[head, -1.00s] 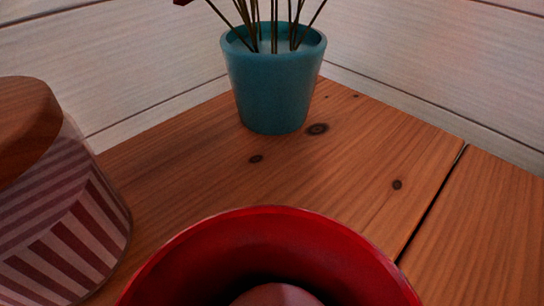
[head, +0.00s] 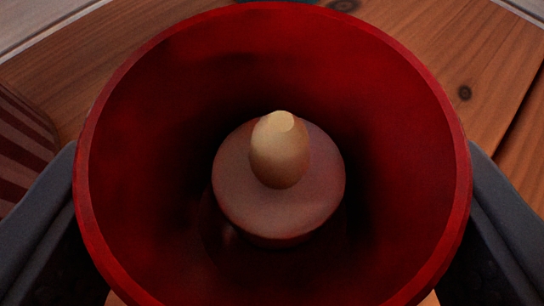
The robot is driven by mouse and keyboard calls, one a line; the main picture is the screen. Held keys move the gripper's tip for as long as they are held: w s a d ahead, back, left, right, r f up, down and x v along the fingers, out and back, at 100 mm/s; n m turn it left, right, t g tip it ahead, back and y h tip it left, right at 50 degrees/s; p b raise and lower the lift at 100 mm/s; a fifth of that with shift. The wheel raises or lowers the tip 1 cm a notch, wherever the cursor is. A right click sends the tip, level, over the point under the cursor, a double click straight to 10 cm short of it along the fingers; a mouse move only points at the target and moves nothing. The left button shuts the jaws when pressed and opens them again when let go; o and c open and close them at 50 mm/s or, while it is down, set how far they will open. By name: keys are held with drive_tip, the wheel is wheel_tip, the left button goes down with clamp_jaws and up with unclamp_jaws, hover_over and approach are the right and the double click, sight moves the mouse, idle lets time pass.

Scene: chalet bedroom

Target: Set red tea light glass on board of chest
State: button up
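The red tea light glass (head: 140,130) fills most of the view, seen from above into its wide mouth. A pale candle (head: 225,200) with a lighter rounded flame-like tip (head: 280,150) stands inside it. My gripper (head: 272,210) has a dark grey finger on either side of the glass. The rim hides the inner faces of the fingers, so contact with the glass wall cannot be seen. The base of the glass is hidden. The wooden board (head: 500,60) shows behind it; whether this is the chest's board cannot be told.
A striped jar (head: 20,150) stands close on the left, partly behind the left finger. The pale wall shows at the top corners. Bare wood lies at the upper right, with a dark seam at the right edge.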

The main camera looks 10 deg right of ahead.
drive_tip(key=o, duration=1.1)
drive_tip(key=shift+c, duration=0.2)
drive_tip(key=p+v, duration=0.2)
drive_tip(key=v, duration=1)
drive_tip(key=shift+p, duration=0.35)
drive_tip(key=shift+r, duration=0.1)
